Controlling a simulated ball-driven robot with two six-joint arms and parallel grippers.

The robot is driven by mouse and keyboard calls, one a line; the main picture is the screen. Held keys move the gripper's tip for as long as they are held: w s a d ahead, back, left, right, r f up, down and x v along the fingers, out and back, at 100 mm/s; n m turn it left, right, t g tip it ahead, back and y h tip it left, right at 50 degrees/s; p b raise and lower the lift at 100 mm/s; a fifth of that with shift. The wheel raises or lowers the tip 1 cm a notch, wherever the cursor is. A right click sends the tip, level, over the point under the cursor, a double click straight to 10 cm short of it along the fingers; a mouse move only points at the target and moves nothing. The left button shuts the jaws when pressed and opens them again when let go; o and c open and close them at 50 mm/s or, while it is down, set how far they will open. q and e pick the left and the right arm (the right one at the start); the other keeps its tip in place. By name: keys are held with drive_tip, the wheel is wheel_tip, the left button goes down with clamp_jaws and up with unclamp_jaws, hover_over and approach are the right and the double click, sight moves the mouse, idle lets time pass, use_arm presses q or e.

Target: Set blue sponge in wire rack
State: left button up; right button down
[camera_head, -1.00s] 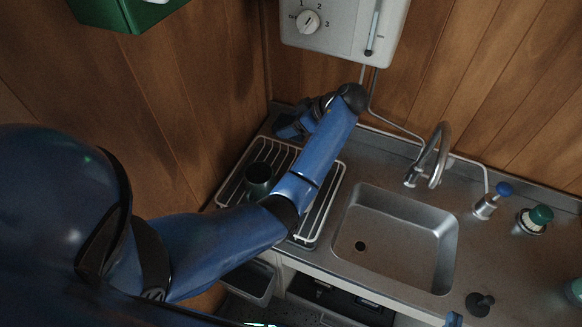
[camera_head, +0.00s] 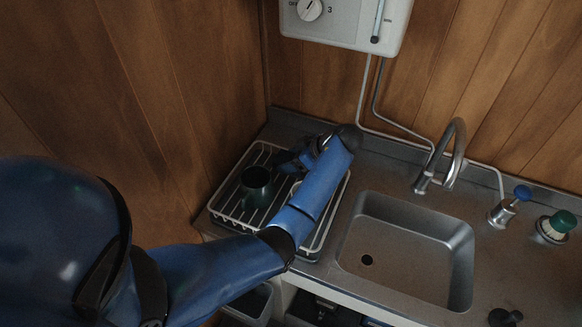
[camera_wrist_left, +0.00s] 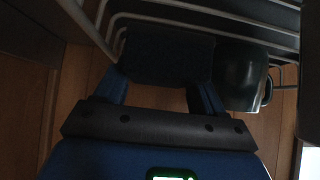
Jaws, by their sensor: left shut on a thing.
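The blue sponge (camera_wrist_left: 165,58) shows very dark in the left wrist view, between the two fingers of my left gripper (camera_wrist_left: 160,88), which is shut on it. In the head view my left gripper (camera_head: 296,160) is at the back of the white wire rack (camera_head: 225,219), over its right half. My forearm hides part of the rack there, and the sponge is hard to make out. The rack's wires (camera_wrist_left: 225,24) pass close to the sponge in the wrist view; I cannot tell whether they touch. My right gripper is not in view.
A dark green mug (camera_head: 256,187) stands in the rack's left part, close beside the sponge in the wrist view. The sink (camera_head: 405,245) and tap (camera_head: 447,160) lie to the right. A soap dispenser (camera_head: 508,207) and green-topped brush (camera_head: 556,226) stand farther right. Wooden walls close the back-left corner.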

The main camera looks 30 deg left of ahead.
use_arm(q)
drive_tip(key=shift+f, duration=1.6)
drive_tip(key=o, duration=0.7)
drive_tip(key=shift+r, duration=0.1)
drive_tip(key=b+v, duration=0.1)
drive_tip(key=v, duration=0.5)
drive_tip(key=shift+w+d, duration=0.1)
drive_tip(key=shift+d, duration=0.1)
drive_tip(key=shift+p+v, duration=2.85)
drive_tip(key=shift+p, duration=0.2)
